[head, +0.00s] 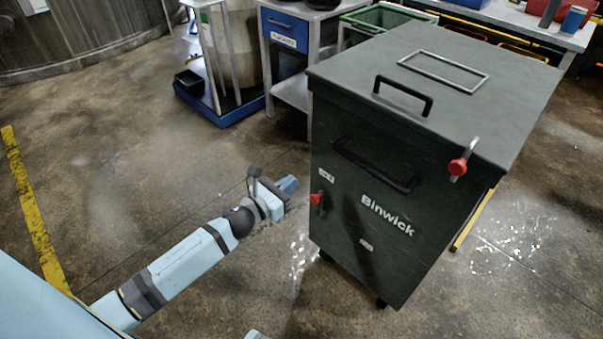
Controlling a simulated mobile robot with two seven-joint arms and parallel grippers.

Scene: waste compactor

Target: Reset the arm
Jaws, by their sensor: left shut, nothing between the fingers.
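My left arm reaches in from the lower left, and its gripper (288,186) is shut and empty. In the picture it sits just left of the dark green Binwick compactor (375,215), near the red-knobbed latch (316,198) on the front's left edge. I cannot tell whether it touches the compactor. The compactor's lid (440,80) is down, with a black handle (403,95) on it. A second red-knobbed lever (458,166) is at the lid's right front corner. My right gripper is not in view.
A blue-based cart (222,112) and a table with a blue drawer (285,30) stand behind to the left. A workbench (520,20) is at the back right. The concrete floor (120,130) on the left is open, with a yellow line (33,215).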

